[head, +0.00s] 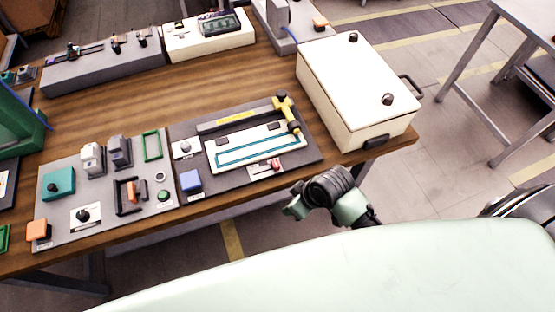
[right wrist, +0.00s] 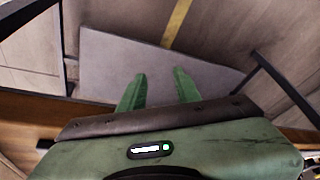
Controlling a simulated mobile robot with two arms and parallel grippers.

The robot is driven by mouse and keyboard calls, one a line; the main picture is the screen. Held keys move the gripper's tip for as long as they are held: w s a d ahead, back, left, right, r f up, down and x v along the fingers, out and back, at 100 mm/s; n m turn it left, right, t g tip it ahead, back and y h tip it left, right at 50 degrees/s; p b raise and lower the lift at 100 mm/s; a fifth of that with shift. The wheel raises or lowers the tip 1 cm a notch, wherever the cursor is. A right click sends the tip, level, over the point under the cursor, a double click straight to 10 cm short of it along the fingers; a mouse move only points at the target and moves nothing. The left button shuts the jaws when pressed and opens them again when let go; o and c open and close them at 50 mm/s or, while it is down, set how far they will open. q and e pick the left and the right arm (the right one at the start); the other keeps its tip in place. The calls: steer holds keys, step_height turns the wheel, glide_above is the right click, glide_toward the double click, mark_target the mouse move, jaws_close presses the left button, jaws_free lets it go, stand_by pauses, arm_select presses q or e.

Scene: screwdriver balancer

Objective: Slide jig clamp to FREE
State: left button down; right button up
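A small white block with a red part (head: 264,168), possibly the jig clamp, sits at the front right of a dark grey panel (head: 308,155). Its lettering is too small to read, so its setting cannot be told. Behind it lies a white jig plate (head: 216,162) with a teal outline. A yellow and black screwdriver-like tool (head: 285,107) is at the panel's back right. My right gripper (head: 295,208) is beyond the table's front edge, right of and nearer than the red part. In the right wrist view its green fingers (right wrist: 158,90) are apart and empty. My left gripper is out of view.
A white lidded box (head: 350,85) stands right of the panel, close to my right arm. A grey panel (head: 100,228) with knobs, blocks and buttons lies to the left. A blue block (head: 191,180) sits at the dark panel's front left. Bare wooden tabletop (head: 150,105) lies behind.

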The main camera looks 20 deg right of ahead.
steer(key=a+r+n+y, duration=0.1)
steer(key=a+r+n, duration=0.25)
steer(key=r, duration=0.75)
steer(key=n+g, duration=0.3)
steer(key=n, duration=0.6)
glide_toward(276, 163)
steer(key=f, duration=0.1)
steer(key=shift+y, duration=0.4)
steer(key=shift+d+p+x, duration=0.2)
steer(key=shift+p+x, duration=0.65)
steer(key=shift+x, duration=3.05)
steer(key=shift+f, duration=0.1)
jaws_close()
